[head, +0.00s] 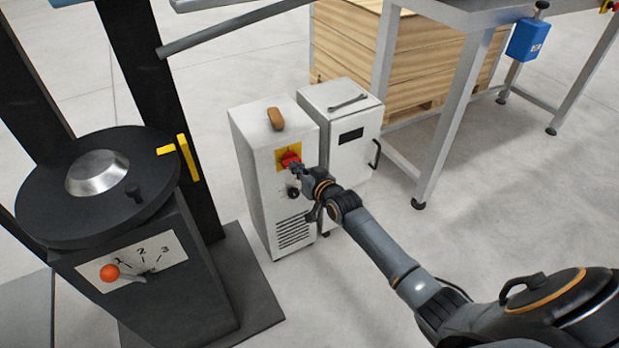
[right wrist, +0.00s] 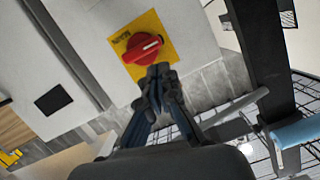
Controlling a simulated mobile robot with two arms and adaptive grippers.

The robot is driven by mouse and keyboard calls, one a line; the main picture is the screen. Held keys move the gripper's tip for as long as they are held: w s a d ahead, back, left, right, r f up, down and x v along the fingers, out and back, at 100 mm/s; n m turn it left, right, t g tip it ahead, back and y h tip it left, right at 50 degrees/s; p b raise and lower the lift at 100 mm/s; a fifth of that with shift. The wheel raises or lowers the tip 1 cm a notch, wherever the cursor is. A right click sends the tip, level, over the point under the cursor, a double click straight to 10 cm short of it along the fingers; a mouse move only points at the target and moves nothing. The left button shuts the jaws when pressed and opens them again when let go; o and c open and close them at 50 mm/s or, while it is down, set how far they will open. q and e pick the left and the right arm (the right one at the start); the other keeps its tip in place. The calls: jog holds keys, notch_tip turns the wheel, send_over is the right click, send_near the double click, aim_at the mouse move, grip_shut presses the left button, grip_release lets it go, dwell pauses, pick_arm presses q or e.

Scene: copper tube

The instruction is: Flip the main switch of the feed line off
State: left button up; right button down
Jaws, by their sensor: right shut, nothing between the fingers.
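The main switch is a red rotary knob (head: 290,159) on a yellow plate (head: 281,164), on the front of a light grey cabinet (head: 262,205). In the right wrist view the red knob (right wrist: 142,48) shows a white mark on its right side, and the yellow plate (right wrist: 157,23) lies behind it. My right gripper (head: 299,171) is shut and empty at the knob's lower right. In the right wrist view its fingertips (right wrist: 158,72) are just below the knob; I cannot tell whether they touch it. My left gripper is not in view.
A black machine (head: 150,290) with a numbered dial and orange-red lever knob stands at left. A second white cabinet (head: 345,130) with a wrench on top stands beside the switch cabinet. A metal table (head: 455,110) and wooden crate (head: 340,50) are behind. The floor at right is clear.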

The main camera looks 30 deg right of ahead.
jog(key=v, duration=0.7)
jog(key=shift+s, duration=0.2)
